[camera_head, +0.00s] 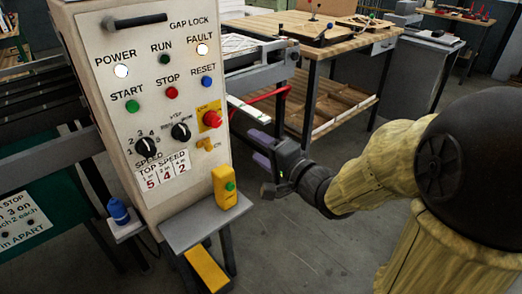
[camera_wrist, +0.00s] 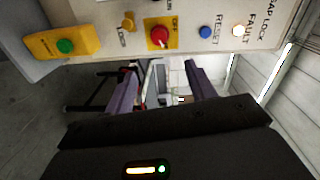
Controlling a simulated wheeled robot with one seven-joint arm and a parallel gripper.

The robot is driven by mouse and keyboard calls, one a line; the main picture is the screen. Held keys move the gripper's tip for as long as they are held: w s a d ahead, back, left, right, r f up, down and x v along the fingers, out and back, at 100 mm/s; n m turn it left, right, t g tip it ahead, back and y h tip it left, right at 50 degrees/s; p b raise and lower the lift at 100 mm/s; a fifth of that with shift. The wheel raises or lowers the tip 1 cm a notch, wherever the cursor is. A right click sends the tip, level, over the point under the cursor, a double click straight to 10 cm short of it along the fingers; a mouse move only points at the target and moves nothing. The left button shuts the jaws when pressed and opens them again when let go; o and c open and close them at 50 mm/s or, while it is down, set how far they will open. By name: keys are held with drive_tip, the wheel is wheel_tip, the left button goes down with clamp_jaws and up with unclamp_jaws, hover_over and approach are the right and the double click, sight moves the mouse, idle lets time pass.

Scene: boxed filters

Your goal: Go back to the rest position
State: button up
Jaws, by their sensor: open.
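My gripper (camera_head: 261,150) is in the middle of the head view, just right of the control panel (camera_head: 152,80). Its two purple fingers are apart with nothing between them. In the wrist view the open fingers (camera_wrist: 166,88) point toward the lower edge of the panel, near the red knob on its yellow plate (camera_wrist: 160,34). That red knob also shows in the head view (camera_head: 212,119). I cannot tell the exact gap between fingers and panel. The POWER lamp (camera_head: 121,71) and FAULT lamp (camera_head: 202,49) glow white.
A yellow box with a green button (camera_head: 225,187) stands on a grey shelf (camera_head: 205,222) below the panel. A blue object (camera_head: 118,210) sits at left. A wooden workbench (camera_head: 310,32) stands behind my gripper. Open floor (camera_head: 300,240) lies below my arm.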

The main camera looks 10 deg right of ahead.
drive_tip(key=d+f+n+g+h, duration=0.4)
drive_tip(key=d+f+h, duration=0.35)
drive_tip(key=f, duration=0.35)
drive_tip(key=s+f+n+g+h, duration=0.1)
drive_tip(key=s+f+n+g, duration=0.25)
drive_tip(key=s, duration=0.35)
drive_tip(key=s+f+n+g+h, duration=0.1)
drive_tip(key=s+f+n+g, duration=0.1)
drive_tip(key=s+f+g, duration=0.3)
wheel_tip(320, 180, up, 24)
drive_tip(key=s+p, duration=0.1)
drive_tip(key=p, duration=2.1)
drive_tip(key=shift+d+t, duration=0.35)
drive_tip(key=shift+f, duration=0.1)
